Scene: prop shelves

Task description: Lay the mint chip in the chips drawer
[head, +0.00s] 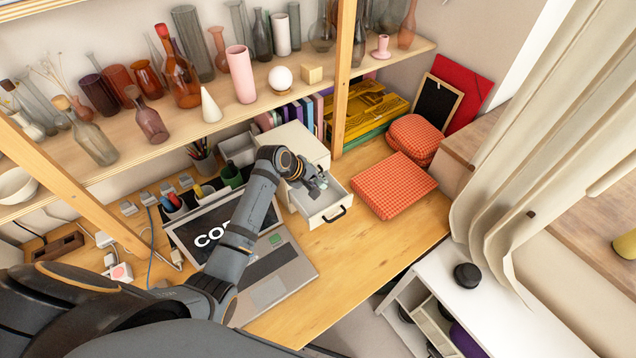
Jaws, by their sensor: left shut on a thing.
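My left gripper (319,187) reaches over the open white drawer (325,212) of a small white drawer unit (297,143) on the desk. It is shut on a small pale mint-green piece (322,183), which looks like the mint chip. The piece is small and partly covered by the fingers. I cannot tell whether it touches the drawer floor. The drawer is pulled out toward the front, with a dark handle, and its inside is partly hidden by the gripper. My right gripper is not in view.
An open laptop (270,290) lies left of the drawer under my left arm, with a small green patch (275,239) on it. Red checkered boxes (393,186) stand right of the drawer. Shelves with vases are above. Bare desk (350,268) lies in front.

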